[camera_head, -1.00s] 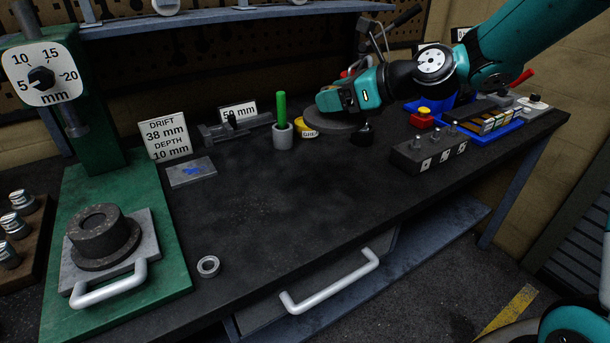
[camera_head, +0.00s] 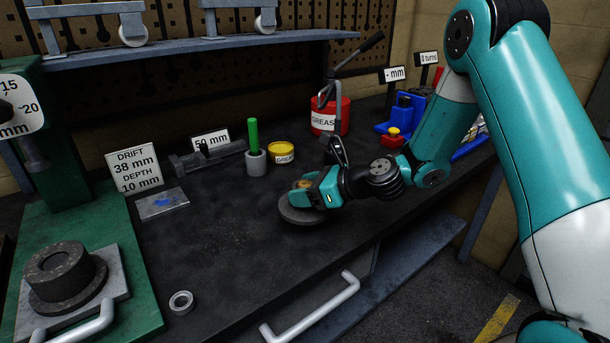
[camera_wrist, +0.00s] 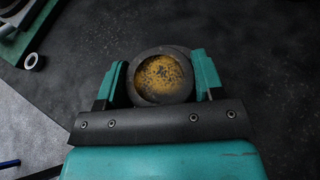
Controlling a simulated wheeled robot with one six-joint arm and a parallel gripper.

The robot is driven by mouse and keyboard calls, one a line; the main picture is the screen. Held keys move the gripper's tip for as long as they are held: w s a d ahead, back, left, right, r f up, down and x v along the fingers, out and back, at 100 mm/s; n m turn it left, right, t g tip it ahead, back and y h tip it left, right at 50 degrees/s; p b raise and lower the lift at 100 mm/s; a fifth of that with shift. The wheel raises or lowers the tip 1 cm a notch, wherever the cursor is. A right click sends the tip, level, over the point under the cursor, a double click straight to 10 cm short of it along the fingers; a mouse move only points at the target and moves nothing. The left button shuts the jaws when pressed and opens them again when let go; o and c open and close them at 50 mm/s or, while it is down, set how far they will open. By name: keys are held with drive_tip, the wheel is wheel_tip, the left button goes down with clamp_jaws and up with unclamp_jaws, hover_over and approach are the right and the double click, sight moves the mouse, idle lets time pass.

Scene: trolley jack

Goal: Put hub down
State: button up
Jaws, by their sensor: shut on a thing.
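My gripper (camera_head: 311,189) is shut on the hub (camera_head: 298,212), a dark grey round piece with a wide flange below. It is held over the middle of the dark bench (camera_head: 225,235), flange down and about level. It is low, but I cannot tell whether the flange touches the bench. In the wrist view the hub's round end (camera_wrist: 163,78) sits between the two teal fingers, with yellow-orange grease inside its dark rim. The hub's far side is partly hidden by my gripper in the head view.
A green press base (camera_head: 115,240) with a dark flanged part (camera_head: 62,273) stands left. A small ring (camera_head: 181,302) lies at the front. Behind are a grey cup with a green rod (camera_head: 254,142), a yellow grease tin (camera_head: 281,152) and a red grease can (camera_head: 340,119). Bench left of the hub is clear.

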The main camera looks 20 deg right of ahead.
drive_tip(key=shift+f, duration=1.8)
drive_tip(key=shift+f, duration=0.1)
drive_tip(key=o, duration=1.2)
drive_tip(key=shift+f, duration=0.15)
